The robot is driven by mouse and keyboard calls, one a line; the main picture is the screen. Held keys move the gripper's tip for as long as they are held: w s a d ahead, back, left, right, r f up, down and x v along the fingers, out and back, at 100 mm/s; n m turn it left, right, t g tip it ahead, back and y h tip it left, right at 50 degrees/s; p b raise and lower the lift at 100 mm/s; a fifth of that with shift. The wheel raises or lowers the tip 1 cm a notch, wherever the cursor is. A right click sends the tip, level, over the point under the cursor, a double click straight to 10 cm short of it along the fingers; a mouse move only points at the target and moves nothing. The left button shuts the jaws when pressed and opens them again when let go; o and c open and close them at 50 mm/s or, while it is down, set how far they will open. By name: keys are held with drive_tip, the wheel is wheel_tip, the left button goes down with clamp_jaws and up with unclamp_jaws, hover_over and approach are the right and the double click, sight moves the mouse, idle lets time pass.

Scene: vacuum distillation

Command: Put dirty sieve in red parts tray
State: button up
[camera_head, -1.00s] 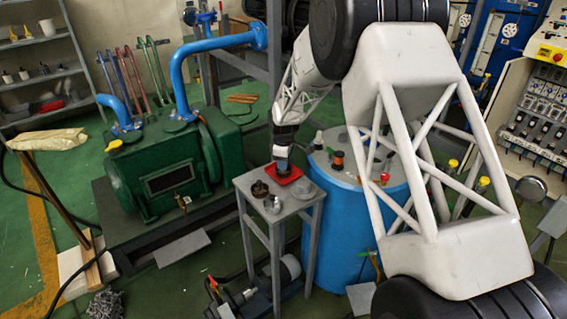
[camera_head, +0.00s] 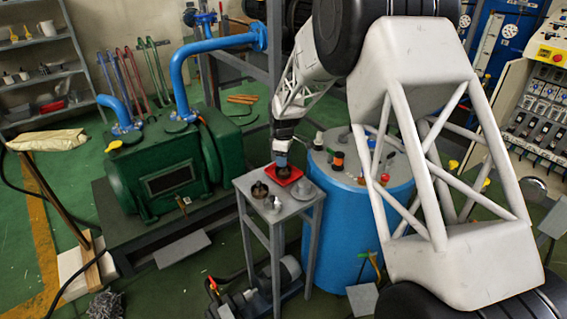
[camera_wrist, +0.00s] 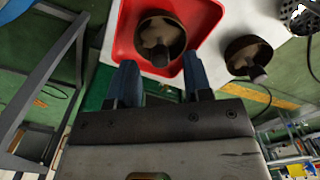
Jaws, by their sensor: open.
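The red parts tray (camera_head: 298,179) sits on a small grey table, and its red floor and rim also show in the wrist view (camera_wrist: 127,38). A dark brown, round, cup-shaped piece with a stub (camera_head: 283,171) lies inside the tray; it looks like the dirty sieve, and shows in the wrist view (camera_wrist: 172,22). My gripper (camera_wrist: 161,68) is open, its two blue fingers apart and nothing held between them. In the head view my gripper (camera_head: 281,160) is just above the tray.
A similar dark piece (camera_head: 260,190) is on the table outside the tray, also in the wrist view (camera_wrist: 236,48). A grey perforated part (camera_wrist: 299,14) is at the upper right. A blue drum (camera_head: 340,215) stands right of the table, a green pump (camera_head: 165,170) left.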

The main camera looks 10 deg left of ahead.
wheel_tip(320, 180, up, 9)
drive_tip(key=shift+r, duration=0.2)
idle(0.3)
idle(0.6)
drive_tip(key=s+d+r+m+t, duration=0.1)
drive_tip(key=s+d+r+m, duration=0.3)
drive_tip(key=s+d+r, duration=0.65)
drive_tip(key=s+d+r+m, duration=0.5)
drive_tip(key=s+d+r, duration=0.2)
drive_tip(key=s+d, duration=0.5)
drive_tip(key=s+d+m, duration=0.2)
drive_tip(key=s+d, duration=0.1)
drive_tip(key=s, duration=0.7)
drive_tip(key=s+d+f+m+t, duration=0.1)
drive_tip(key=s+d+m, duration=0.2)
drive_tip(key=s, duration=0.7)
drive_tip(key=s+d+f+m, duration=0.1)
drive_tip(key=s+d+m, duration=0.2)
drive_tip(key=s, duration=0.7)
drive_tip(key=shift+d+t, duration=0.3)
